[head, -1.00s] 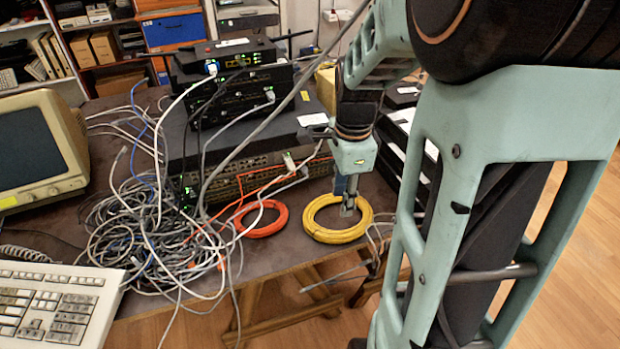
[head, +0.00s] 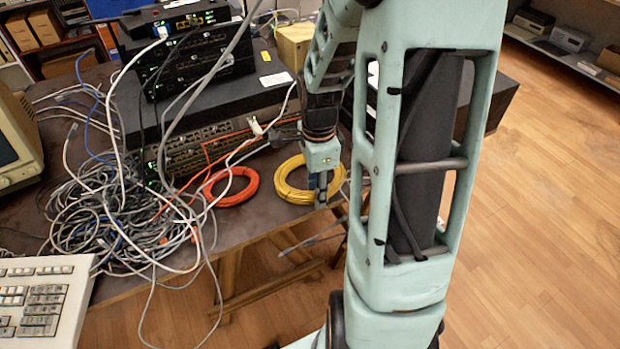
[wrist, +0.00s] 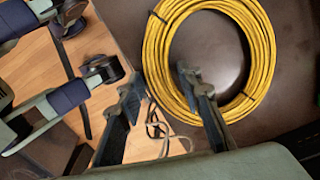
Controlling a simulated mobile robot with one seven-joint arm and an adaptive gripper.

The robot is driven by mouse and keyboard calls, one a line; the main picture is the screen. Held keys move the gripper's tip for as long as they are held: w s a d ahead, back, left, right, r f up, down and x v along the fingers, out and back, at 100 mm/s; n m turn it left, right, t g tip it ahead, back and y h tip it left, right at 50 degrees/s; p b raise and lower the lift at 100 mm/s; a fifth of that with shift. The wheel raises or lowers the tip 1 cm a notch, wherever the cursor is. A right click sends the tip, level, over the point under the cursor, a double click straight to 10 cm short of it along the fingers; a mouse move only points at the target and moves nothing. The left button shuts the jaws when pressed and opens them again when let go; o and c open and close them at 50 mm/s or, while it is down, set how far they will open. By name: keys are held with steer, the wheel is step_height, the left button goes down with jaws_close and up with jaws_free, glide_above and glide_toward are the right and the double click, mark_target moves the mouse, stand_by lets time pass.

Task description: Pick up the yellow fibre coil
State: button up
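The yellow fibre coil (head: 283,188) lies flat near the front edge of the table (head: 262,222), right of the orange coil. My gripper (head: 321,201) is at the coil's front right side in the head view and hides part of it. In the wrist view the yellow coil (wrist: 156,50) fills the upper middle. There my gripper (wrist: 158,80) is open and empty. One fingertip shows outside the ring and the other overlaps its inner side. I cannot tell the height of the fingers above the coil.
An orange coil (head: 232,199) lies left of the yellow one. A tangle of grey cables (head: 110,215) covers the left of the table. Stacked network devices (head: 200,75) stand behind. A keyboard (head: 40,300) is at the front left. Loose cable ends hang over the front edge near my gripper.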

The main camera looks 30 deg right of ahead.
steer(key=shift+f, duration=0.1)
steer(key=shift+c, duration=0.2)
jaws_close()
